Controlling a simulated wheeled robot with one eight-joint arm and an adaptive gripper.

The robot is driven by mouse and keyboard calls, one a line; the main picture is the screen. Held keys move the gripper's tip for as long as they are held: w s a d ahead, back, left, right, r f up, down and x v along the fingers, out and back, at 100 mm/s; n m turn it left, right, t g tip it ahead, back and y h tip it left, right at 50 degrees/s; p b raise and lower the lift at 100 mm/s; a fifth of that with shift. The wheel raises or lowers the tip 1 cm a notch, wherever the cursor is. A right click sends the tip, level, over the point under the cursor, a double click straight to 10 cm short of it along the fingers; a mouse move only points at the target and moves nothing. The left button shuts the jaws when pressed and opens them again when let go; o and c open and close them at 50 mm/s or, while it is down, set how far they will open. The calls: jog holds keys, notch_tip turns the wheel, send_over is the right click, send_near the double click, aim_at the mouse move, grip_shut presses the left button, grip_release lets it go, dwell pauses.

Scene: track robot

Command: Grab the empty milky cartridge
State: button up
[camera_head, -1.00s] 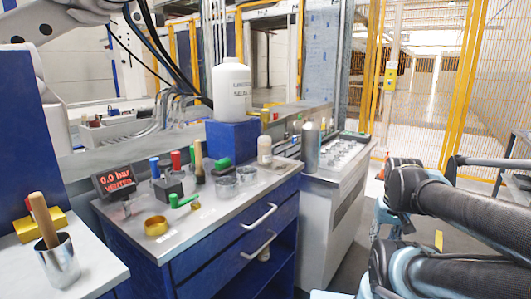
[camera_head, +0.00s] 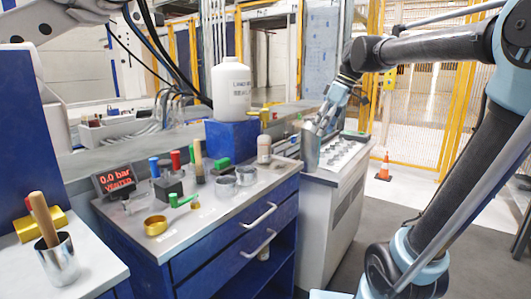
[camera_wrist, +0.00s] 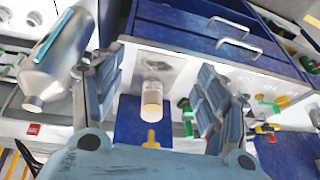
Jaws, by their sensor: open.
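A milky, whitish cartridge (camera_head: 264,149) stands upright at the back right corner of the grey bench top. In the wrist view the milky cartridge (camera_wrist: 152,100) shows between the two fingers, apart from both. Whether it is empty I cannot tell. My gripper (camera_head: 314,126) is to the right of it in the head view, close to a silver cartridge (camera_head: 311,152). In the wrist view my gripper (camera_wrist: 158,88) is open with nothing held, and the silver cartridge (camera_wrist: 60,58) lies outside the left finger.
A blue block (camera_head: 232,139) with a large white bottle (camera_head: 231,90) stands behind the bench. Two metal cups (camera_head: 246,175), a brass ring (camera_head: 155,225), coloured-handled tools and a pressure display (camera_head: 115,181) occupy the bench. A cabinet (camera_head: 335,215) with round wells adjoins on the right.

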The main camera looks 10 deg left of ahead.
jog(key=w+a+r+n+g+y, duration=0.1)
jog(key=w+a+r+n, duration=0.25)
jog(key=a, duration=0.25)
jog(key=w+a+r+n+g, duration=0.1)
jog(key=w+a+r+n, duration=0.2)
jog(key=a+r, duration=0.25)
send_near(267, 136)
jog(key=shift+m, duration=0.25)
jog(key=x, duration=0.4)
jog(key=shift+w+a+f, duration=0.1)
jog(key=shift+f, duration=0.3)
jog(key=shift+a+x, duration=0.25)
jog(key=shift+x, duration=2.35)
jog(key=shift+w+r, duration=0.1)
grip_shut()
jog(key=shift+r, duration=0.1)
